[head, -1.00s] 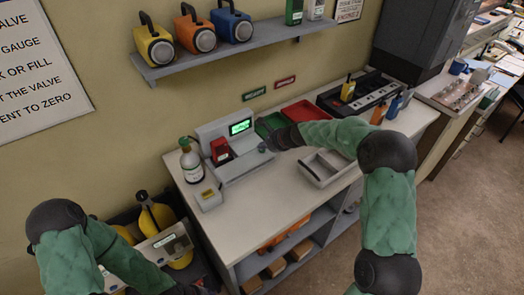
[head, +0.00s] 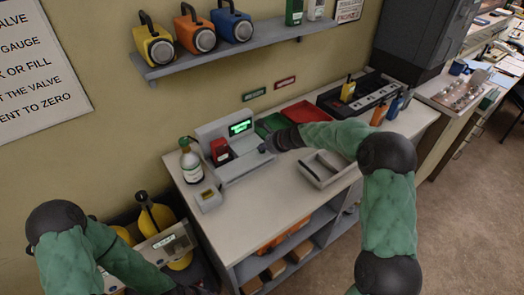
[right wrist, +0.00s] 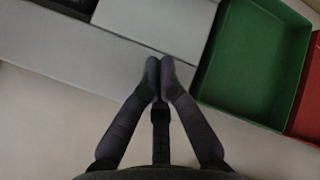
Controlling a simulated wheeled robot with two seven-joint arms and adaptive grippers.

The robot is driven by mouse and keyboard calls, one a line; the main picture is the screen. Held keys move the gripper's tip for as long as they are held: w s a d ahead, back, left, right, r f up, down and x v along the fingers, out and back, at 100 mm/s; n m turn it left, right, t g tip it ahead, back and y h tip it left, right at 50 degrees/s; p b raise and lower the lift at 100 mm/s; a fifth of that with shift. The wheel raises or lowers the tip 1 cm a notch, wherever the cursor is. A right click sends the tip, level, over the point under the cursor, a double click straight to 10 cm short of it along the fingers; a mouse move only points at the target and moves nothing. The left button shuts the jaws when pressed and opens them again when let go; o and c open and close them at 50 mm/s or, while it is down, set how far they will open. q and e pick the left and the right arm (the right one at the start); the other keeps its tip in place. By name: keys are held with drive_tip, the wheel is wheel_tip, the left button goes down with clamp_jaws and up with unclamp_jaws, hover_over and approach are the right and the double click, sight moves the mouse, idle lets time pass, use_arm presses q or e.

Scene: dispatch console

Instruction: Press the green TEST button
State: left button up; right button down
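The console device (head: 240,165) is a pale grey unit with a lit screen (head: 240,127) showing green text-like marks. A red handset-like item (head: 220,151) sits at its left side. My right gripper (head: 264,148) is at the device's right end. In the right wrist view, my right gripper (right wrist: 160,66) has its fingertips together with nothing seen between them, over the pale device's edge (right wrist: 85,55). I cannot tell whether they touch it. No green TEST button shows; it may be hidden under the fingertips. My left arm runs to the bottom edge, its gripper not clear.
A green tray (right wrist: 250,95) and a red tray (head: 306,111) lie right of the device. A grey open tray (head: 321,182) stands in front. A white bottle (head: 190,165) and a small box (head: 208,197) stand at left. The counter's front (head: 250,212) is clear.

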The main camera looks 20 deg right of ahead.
sight(263, 152)
idle(0.5)
drive_tip(key=shift+r+p, duration=0.7)
drive_tip(key=shift+p, duration=0.1)
wheel_tip(263, 152, up, 5)
drive_tip(key=p, duration=0.5)
drive_tip(key=shift+s+f, duration=0.1)
idle(0.6)
